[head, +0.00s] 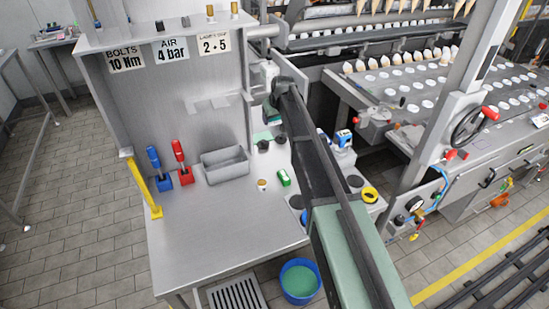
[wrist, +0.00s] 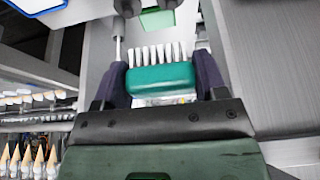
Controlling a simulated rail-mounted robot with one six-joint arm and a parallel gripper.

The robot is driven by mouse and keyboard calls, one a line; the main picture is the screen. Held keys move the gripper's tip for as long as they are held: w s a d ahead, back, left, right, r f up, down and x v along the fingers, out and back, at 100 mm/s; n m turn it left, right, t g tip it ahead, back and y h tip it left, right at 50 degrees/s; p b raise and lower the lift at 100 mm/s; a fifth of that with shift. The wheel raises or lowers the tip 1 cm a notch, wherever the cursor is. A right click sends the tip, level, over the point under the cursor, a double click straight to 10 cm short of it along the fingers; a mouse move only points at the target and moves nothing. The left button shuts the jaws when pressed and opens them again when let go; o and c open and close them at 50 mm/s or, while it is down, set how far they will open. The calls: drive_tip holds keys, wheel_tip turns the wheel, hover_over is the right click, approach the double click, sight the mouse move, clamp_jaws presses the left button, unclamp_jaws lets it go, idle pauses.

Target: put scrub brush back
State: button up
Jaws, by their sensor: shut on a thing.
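The scrub brush (wrist: 160,78) has a teal block and a row of white bristles. In the wrist view it sits between the two dark fingers of my gripper (wrist: 161,84), which is shut on it. The bristles point toward the top of the picture. In the head view my gripper (head: 269,108) is over the back right of the steel bench (head: 215,220), beside the upright panel. My arm and wrist hide most of that spot, and the brush cannot be made out clearly there.
A grey bin (head: 225,166), red-handled tool (head: 181,160), blue-handled tool (head: 157,165) and green-white block (head: 284,178) are on the bench. A yellow ring (head: 370,195) lies right of my arm. A blue bucket (head: 299,281) stands below. The bench's front is clear.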

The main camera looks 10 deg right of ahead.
sight(273, 155)
wheel_tip(273, 155, down, 17)
drive_tip(key=b, duration=1.4)
drive_tip(key=shift+f+b, duration=0.15)
drive_tip(key=shift+b, duration=0.25)
drive_tip(key=shift+r, duration=0.35)
drive_tip(key=shift+f, duration=0.3)
drive_tip(key=o, duration=0.9)
drive_tip(key=shift+r, duration=0.1)
drive_tip(key=p+v, duration=1.2)
drive_tip(key=v, duration=0.1)
drive_tip(key=s+m+g, duration=0.1)
drive_tip(key=s, duration=1)
drive_tip(key=s+f+g, duration=0.1)
drive_tip(key=s+g, duration=0.1)
drive_tip(key=s, duration=1)
drive_tip(key=s+a+f+m+g+h, duration=0.1)
drive_tip(key=s, duration=1.1)
drive_tip(key=shift+m, duration=0.3)
